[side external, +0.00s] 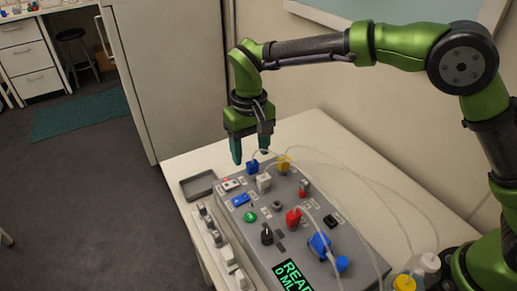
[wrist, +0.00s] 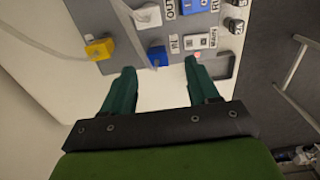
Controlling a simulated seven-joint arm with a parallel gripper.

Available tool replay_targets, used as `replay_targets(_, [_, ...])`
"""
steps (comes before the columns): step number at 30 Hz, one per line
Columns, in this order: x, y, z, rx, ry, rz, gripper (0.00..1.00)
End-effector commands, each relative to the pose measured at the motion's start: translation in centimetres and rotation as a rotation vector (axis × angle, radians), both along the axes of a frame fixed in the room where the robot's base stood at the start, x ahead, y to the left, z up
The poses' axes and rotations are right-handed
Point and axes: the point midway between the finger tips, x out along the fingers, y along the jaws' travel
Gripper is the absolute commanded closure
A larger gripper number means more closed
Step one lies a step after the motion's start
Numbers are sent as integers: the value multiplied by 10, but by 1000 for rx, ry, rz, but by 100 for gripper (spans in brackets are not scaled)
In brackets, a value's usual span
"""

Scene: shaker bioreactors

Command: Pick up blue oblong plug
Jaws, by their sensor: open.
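A blue plug (side external: 252,168) with a clear tube stands at the back edge of the grey bioreactor panel (side external: 285,190). In the wrist view this blue plug (wrist: 157,56) lies between the fingertips in the picture and just beyond them. My gripper (side external: 250,153) is open and empty, pointing down above the back of the panel. Its two green fingers (wrist: 159,70) show in the wrist view, spread apart. The fingers appear above the plug, with no clear contact. A larger blue connector (side external: 318,245) sits near the panel's front.
A yellow plug (side external: 284,163) and a white plug (side external: 264,183) stand close to the blue plug. A red plug (side external: 294,219) is farther forward. Clear tubes arc over the table's right side. A dark empty tray (side external: 198,186) lies left of the panel.

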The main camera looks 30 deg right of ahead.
Motion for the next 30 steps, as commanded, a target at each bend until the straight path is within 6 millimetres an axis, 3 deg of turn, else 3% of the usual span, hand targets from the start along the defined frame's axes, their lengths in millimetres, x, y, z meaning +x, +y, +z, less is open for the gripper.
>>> replay_targets(9, [-2, -4, -44, -2, 2, 0, 40])
replay_targets(19, [-2, -3, -50, 0, 0, 0, 40])
replay_targets(30, [-2, -3, -50, 0, 0, 0, 97])
